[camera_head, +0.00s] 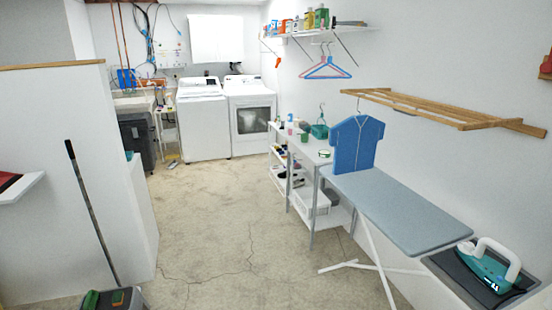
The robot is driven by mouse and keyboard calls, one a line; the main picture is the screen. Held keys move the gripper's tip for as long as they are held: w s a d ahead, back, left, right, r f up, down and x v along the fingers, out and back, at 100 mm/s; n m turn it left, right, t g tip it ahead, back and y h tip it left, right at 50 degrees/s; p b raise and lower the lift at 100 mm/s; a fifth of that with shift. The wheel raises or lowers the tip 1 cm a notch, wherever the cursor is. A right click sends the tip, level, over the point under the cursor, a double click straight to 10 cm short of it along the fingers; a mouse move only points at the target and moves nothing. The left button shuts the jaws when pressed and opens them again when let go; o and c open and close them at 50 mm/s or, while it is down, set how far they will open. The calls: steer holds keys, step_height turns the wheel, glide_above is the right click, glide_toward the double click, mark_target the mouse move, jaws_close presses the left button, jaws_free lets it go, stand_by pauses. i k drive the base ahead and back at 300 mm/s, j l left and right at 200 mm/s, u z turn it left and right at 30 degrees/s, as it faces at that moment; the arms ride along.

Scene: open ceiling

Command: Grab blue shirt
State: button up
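The blue shirt (353,143) hangs upright from a hanger hook near the wooden wall rack, at the right of the middle of the head view. Its lower edge is at the far end of the grey-blue ironing board (388,208); I cannot tell whether it touches the board. The front of the shirt faces me, with a light line down its middle. My gripper is not in view.
A slatted wooden rack (455,108) juts from the right wall. An iron (488,264) sits at the bottom right. A white shelf table (303,150) stands beyond the board. The concrete floor (225,225) is clear; a half wall (65,180) bounds the left.

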mark_target(354, 140)
steer(key=i, duration=1.95)
